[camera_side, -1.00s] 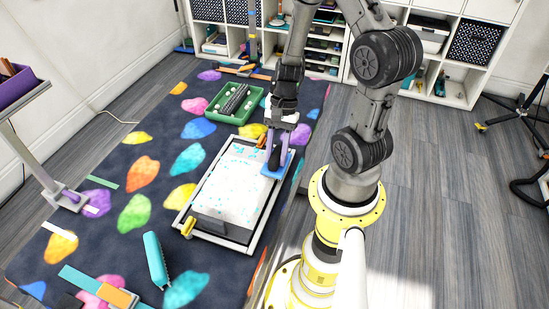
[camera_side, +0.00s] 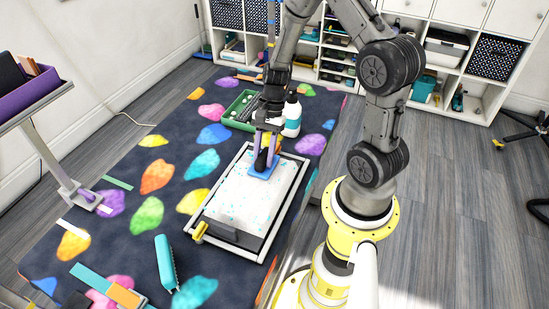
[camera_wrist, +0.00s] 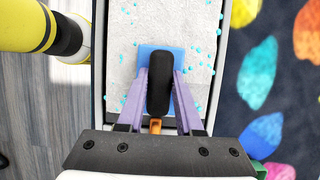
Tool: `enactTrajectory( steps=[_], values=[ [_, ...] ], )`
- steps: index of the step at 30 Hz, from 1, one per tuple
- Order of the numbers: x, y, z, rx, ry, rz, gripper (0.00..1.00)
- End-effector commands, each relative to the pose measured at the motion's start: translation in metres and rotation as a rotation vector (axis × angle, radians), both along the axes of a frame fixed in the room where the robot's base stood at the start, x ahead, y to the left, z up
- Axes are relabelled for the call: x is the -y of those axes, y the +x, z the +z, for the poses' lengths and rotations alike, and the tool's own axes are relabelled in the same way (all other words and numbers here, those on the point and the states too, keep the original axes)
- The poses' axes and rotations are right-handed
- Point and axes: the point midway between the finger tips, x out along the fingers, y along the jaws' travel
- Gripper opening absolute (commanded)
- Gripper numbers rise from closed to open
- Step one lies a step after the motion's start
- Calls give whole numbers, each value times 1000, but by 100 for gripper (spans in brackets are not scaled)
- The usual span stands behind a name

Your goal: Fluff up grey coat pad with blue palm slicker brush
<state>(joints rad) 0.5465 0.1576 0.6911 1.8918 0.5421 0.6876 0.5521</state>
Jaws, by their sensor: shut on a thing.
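The grey coat pad (camera_side: 240,200) is a pale panel in a framed tray on the dark rug, dotted with small cyan specks. My gripper (camera_side: 266,150) is over the pad's far end. It is shut on the black handle of the blue palm slicker brush (camera_side: 262,172). In the wrist view the purple fingers (camera_wrist: 160,95) flank the black handle, and the blue brush base (camera_wrist: 177,58) lies over the pad (camera_wrist: 150,25). The brush appears to be at the pad surface; its underside is hidden, so I cannot tell contact.
A green tray (camera_side: 229,110) and a white bottle (camera_side: 292,115) stand beyond the pad. A teal brush (camera_side: 166,262) lies on the rug at front left. A yellow clip (camera_side: 200,231) sits at the frame's near left corner. A purple bin (camera_side: 35,95) is on a stand at left.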

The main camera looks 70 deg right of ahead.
Motion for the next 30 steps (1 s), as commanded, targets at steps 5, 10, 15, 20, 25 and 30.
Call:
enactTrajectory(
  steps=[5,10,15,20,25,30],
  values=[
    [0,2,-1,0,-2,-1,0],
    [0,2,-1,-1,-2,-2,0],
    [0,2,0,-1,-3,-2,0],
    [1,10,0,0,-2,0,0],
    [0,35,-1,1,-2,2,0],
    [0,60,-1,0,-2,1,0]
  ],
)
